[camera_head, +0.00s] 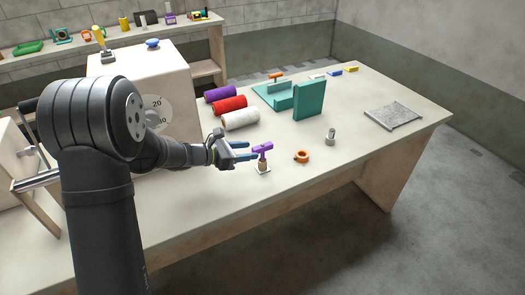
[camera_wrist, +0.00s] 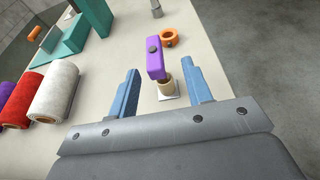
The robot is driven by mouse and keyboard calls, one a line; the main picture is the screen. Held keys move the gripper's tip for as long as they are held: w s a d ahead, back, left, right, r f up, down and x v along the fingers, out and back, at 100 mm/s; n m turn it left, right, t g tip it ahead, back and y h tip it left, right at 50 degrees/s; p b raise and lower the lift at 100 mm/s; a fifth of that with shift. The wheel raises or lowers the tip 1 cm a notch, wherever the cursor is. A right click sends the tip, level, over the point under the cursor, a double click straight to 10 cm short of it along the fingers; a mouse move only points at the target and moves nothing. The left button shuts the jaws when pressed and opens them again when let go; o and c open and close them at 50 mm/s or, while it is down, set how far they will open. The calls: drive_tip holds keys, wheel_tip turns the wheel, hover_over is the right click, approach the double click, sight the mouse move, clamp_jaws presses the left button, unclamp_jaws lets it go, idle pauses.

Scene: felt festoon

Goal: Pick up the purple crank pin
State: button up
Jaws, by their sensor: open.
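The purple crank pin (camera_head: 262,148) sits on top of a small tan post on a pale square base (camera_head: 263,169) near the table's front edge. In the wrist view the purple crank pin (camera_wrist: 154,60) shows a dark round spot, and the tan post (camera_wrist: 165,88) is below it. My gripper (camera_head: 250,151) is open, with its blue fingers to the left of the pin and pointing towards it. In the wrist view my gripper (camera_wrist: 161,78) has one finger on each side of the post, apart from it, and nothing is held.
An orange ring (camera_head: 301,156) and a grey metal part (camera_head: 330,137) stand to the right. Purple, red (camera_head: 230,105) and white (camera_head: 240,119) rolls lie behind my gripper. A teal block (camera_head: 309,100) stands farther back. A grey felt mat (camera_head: 393,116) lies far right. Table between is clear.

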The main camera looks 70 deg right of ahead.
sight(263, 148)
drive_tip(key=shift+w+d+f+x, duration=0.1)
drive_tip(key=shift+x, duration=1.1)
drive_tip(key=shift+w+d+f+x, duration=0.1)
drive_tip(key=shift+w+x, duration=0.05)
drive_tip(key=shift+x, duration=1)
drive_tip(key=shift+w+d+x, duration=0.1)
drive_tip(key=shift+x, duration=1.1)
drive_tip(key=shift+a, duration=0.1)
clamp_jaws()
